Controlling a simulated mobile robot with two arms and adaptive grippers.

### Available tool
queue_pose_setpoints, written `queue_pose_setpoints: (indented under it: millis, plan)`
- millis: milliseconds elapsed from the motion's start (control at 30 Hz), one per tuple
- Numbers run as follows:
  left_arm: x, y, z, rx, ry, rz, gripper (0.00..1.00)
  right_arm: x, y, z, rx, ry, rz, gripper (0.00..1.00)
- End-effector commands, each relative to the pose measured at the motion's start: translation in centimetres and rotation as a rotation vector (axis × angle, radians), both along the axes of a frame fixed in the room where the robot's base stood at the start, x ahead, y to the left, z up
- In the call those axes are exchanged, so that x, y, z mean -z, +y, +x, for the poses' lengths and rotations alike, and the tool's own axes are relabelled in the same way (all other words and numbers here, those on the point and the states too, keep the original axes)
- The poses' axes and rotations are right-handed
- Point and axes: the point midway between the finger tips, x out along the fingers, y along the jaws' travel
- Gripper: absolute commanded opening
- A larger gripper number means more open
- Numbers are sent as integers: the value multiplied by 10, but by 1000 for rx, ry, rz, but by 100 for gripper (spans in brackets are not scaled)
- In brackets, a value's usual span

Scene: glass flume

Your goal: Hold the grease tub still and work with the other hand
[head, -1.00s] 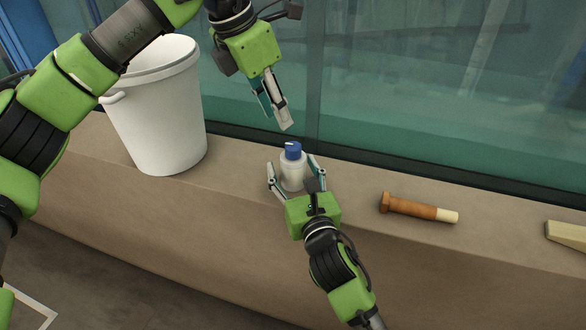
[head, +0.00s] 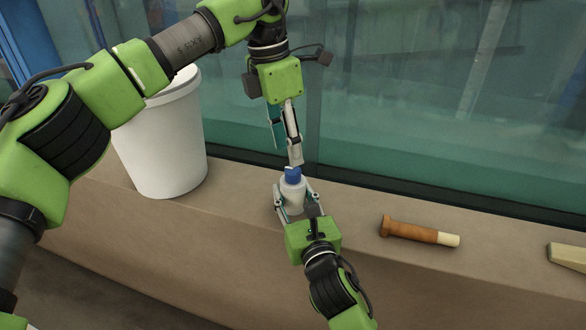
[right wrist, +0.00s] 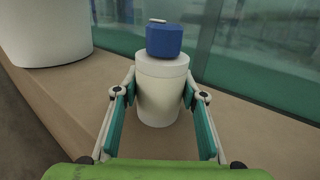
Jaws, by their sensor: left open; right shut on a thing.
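The grease tub (head: 294,200) is a small white cylinder with a blue cap (head: 292,176), standing upright on the brown ledge. My right gripper (head: 294,194) is shut on its body, one finger on each side; the right wrist view shows the tub (right wrist: 160,92) between the fingers and the blue cap (right wrist: 164,42) above them, with a small white mark on top. My left gripper (head: 286,156) is open, pointing down just above the cap. One fingertip overlaps the cap's top edge in the head view; I cannot tell whether it touches. The left gripper is not in the right wrist view.
A large white bucket (head: 165,150) stands on the ledge to the left, partly behind my left arm. A brown-handled tool (head: 412,230) and a pale block (head: 568,256) lie to the right. The glass wall (head: 420,130) rises behind. The ledge (head: 240,235) drops off in front.

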Motion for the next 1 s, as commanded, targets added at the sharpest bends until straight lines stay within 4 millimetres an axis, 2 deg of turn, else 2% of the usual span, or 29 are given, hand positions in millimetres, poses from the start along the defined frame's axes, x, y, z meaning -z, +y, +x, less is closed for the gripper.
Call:
queue_pose_setpoints:
  millis: [167,500,633,767,1000]
  plan:
    - [-6,-7,7,74,39,78,41,1,-1,0,1,1,0,13]
    - [-40,-11,18,159,19,140,41,1,-1,0,1,2,-1,13]
    - [-47,-11,20,173,10,146,41,1,-1,0,1,2,-1,13]
    - [-44,-11,20,177,6,148,41,1,-1,0,1,2,-1,13]
    - [-19,-11,20,178,7,148,41,1,0,0,1,2,-1,13]
